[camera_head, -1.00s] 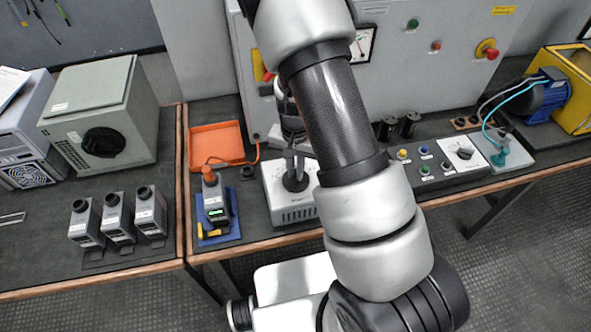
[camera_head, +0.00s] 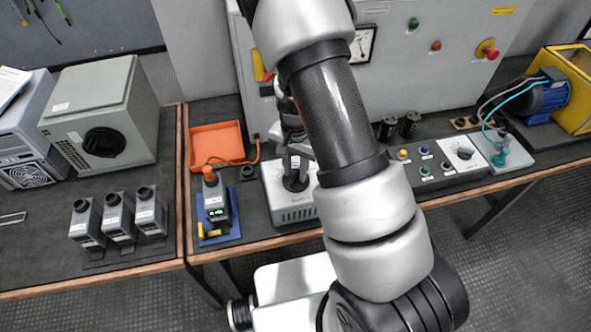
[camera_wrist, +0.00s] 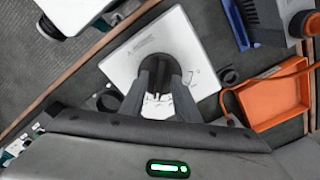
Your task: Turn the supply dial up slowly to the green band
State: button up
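The supply dial is the dark round knob (camera_head: 295,183) on top of a white supply box (camera_head: 297,214) at the front of the right bench. My gripper (camera_head: 296,172) points down onto it. In the wrist view the box top (camera_wrist: 118,67) shows fine markings, and my two fingers (camera_wrist: 158,68) sit on either side of the knob, closed against it. The fingers cover most of the knob, so its pointer does not show. A white-faced panel meter (camera_head: 363,44) on the grey cabinet is partly hidden by my arm; its green band cannot be made out.
A handheld meter (camera_head: 216,201) with a green-lit display stands on a blue base left of the box. An orange tray (camera_head: 216,143) with an orange cable lies behind it. A button panel (camera_head: 436,166) is at right. A red emergency button (camera_head: 489,51) is on the cabinet.

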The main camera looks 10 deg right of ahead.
aim_at(295, 175)
notch_tip(295, 175, up, 17)
jog(key=p, duration=0.1)
dwell(2.4)
jog(key=s+r+n+t, duration=0.5)
jog(key=s+r+n, duration=0.3)
jog(key=s+r, duration=1)
jog(key=shift+d+r+t, duration=0.25)
jog(key=shift+r+t, duration=0.05)
jog(key=shift+r, duration=0.55)
jog(key=shift+s, duration=0.1)
dwell(1.0)
